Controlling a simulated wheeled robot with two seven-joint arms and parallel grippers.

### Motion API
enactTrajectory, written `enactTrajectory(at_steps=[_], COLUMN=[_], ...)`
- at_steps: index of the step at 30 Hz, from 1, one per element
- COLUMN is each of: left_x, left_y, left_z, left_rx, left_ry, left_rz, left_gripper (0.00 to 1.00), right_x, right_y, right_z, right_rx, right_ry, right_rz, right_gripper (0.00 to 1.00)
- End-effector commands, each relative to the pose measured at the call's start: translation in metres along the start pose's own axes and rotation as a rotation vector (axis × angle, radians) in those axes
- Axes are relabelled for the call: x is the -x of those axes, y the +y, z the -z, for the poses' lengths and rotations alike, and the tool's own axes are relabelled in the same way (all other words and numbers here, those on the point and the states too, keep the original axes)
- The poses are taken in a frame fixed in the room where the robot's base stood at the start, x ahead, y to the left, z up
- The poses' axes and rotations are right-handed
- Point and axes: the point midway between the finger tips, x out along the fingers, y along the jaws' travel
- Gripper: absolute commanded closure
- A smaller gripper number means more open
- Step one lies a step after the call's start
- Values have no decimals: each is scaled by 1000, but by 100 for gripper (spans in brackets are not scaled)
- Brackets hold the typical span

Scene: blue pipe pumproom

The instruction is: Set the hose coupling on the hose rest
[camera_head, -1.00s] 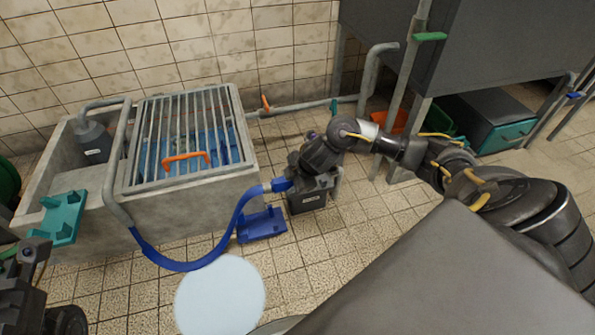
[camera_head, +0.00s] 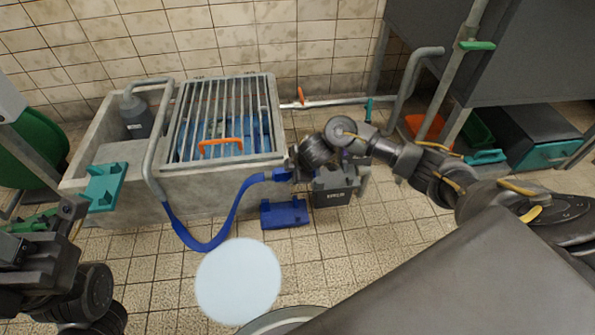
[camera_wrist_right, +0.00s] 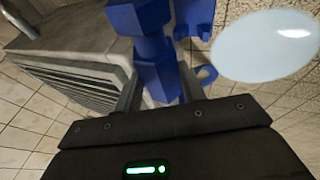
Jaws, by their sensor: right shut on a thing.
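The blue hose coupling (camera_head: 281,175) is at the right end of the blue hose (camera_head: 228,215), by the front right corner of the concrete basin. My right gripper (camera_head: 291,172) is shut on it; the wrist view shows the coupling (camera_wrist_right: 160,80) between the two fingers (camera_wrist_right: 160,92). A blue bracket (camera_head: 285,213) sits low below the coupling, apart from it in the head view. A teal bracket (camera_head: 105,187) is on the basin's front left. I cannot tell for sure which bracket is the hose rest. My left gripper (camera_head: 38,240) is at the left edge, its jaws unclear.
A pale round disc (camera_head: 238,281) is on the tiled floor in front. Pipes and a dark tank (camera_head: 540,50) stand at the right.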

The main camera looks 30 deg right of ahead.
Motion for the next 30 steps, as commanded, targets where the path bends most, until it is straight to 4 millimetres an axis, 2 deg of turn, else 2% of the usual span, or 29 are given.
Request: enactTrajectory(at_steps=[8, 18, 26, 30], left_x=[0, -3, -3, -2], left_y=[0, 0, 0, 0], left_z=[0, 0, 0, 0], left_rx=[0, 0, 0, -1], left_ry=[0, 0, 0, -2], left_rz=[0, 0, 0, 1], left_gripper=[64, 64, 64, 64], right_x=[0, -10, -11, -6], right_y=[1, 9, 9, 12], right_z=[2, 23, 24, 36], right_rx=[-1, -2, 0, 55], right_ry=[1, 2, 1, 28], right_rz=[-1, -1, -1, 13], right_gripper=[95, 95, 95, 95])
